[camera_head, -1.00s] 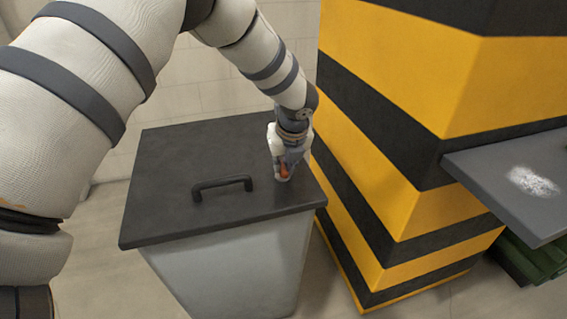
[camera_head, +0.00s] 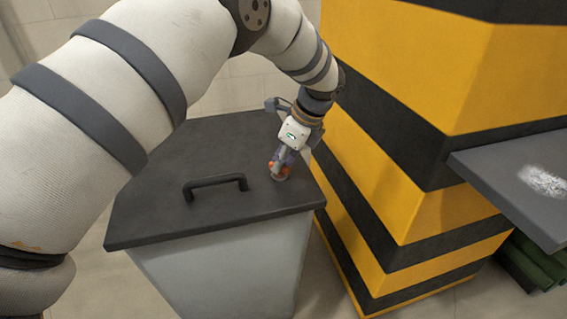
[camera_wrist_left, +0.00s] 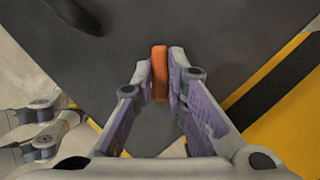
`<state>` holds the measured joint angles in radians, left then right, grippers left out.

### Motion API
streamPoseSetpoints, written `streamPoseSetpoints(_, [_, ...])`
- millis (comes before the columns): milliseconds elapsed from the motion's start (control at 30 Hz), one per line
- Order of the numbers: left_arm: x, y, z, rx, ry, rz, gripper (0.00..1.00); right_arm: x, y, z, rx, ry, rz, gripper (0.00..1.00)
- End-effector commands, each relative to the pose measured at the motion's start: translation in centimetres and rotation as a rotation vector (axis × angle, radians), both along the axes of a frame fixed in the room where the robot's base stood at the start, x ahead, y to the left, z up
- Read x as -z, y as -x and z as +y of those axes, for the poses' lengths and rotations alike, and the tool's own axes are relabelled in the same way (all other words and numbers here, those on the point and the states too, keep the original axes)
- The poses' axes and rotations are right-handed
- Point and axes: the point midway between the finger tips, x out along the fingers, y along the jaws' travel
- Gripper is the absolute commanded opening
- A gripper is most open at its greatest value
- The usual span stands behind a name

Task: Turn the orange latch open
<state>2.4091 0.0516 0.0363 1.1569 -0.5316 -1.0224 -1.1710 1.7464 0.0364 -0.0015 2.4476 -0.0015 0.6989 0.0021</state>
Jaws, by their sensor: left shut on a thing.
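The orange latch (camera_head: 285,168) sits on the dark lid (camera_head: 150,205) of a grey bin, near the lid's right side. In the left wrist view the latch (camera_wrist_left: 159,72) is a short orange bar between my two fingertips, close to upright in the picture. My left gripper (camera_head: 280,172) reaches down onto it from above and is shut on it; the fingers hide part of the latch in the head view. It also shows in the left wrist view (camera_wrist_left: 160,78) with a finger on each side of the bar.
A black handle (camera_head: 215,185) stands up from the lid left of the latch. A yellow and black striped pillar (camera_head: 400,130) rises close to the right of the bin. A grey shelf (camera_head: 515,190) with a white patch juts in at the far right.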

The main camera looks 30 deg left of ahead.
Motion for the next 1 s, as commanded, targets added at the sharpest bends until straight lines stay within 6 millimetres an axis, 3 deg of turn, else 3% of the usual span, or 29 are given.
streamPoseSetpoints(500, [0.5,-0.3,0.1,-0.436,0.0,0.003,0.0,2.9,2.5,0.0,-0.004,0.0,0.081,0.4])
streamPoseSetpoints(1000, [0.1,-0.3,0.2,-0.623,0.0,0.002,0.0,4.0,3.3,0.0,-0.005,0.0,0.107,0.4])
